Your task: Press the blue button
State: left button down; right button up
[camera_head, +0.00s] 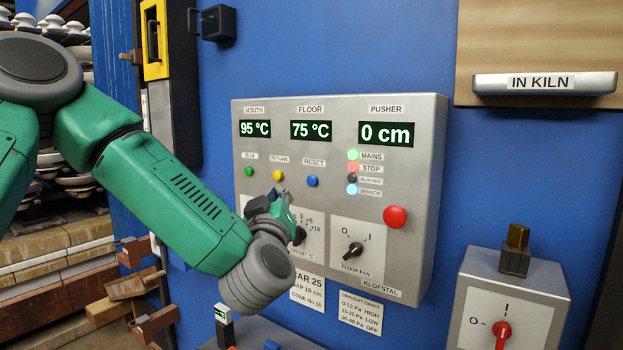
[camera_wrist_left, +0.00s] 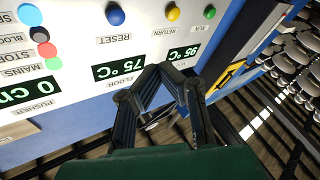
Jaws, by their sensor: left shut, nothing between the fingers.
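The blue button (camera_head: 312,181) sits under the RESET label on the grey control panel (camera_head: 437,200). It also shows in the left wrist view (camera_wrist_left: 115,15), near the top edge, where the panel appears upside down. My left gripper (camera_head: 279,196) is in front of the panel, below and to the left of the blue button in the head view. Its fingertips (camera_wrist_left: 160,70) meet in the left wrist view, with nothing between them. I cannot tell whether they touch the panel. The right gripper is not in view.
A yellow button (camera_head: 278,175) and a green button (camera_head: 249,171) are left of the blue one. A large red button (camera_head: 395,217) and the floor fan knob (camera_head: 355,249) are to the right. A switch box (camera_head: 515,305) stands at lower right.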

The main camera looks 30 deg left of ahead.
aim_at(312, 181)
pick_arm(q)
jog(key=shift+a+r, duration=0.2)
jog(key=shift+a, duration=0.2)
jog(key=shift+w+d, duration=0.2)
jog(key=shift+w, duration=2)
jog(key=shift+w+d, duration=0.2)
jog(key=shift+w, duration=2)
jog(key=shift+w, duration=0.15)
jog(key=shift+w+d, duration=0.1)
jog(key=shift+w, duration=0.1)
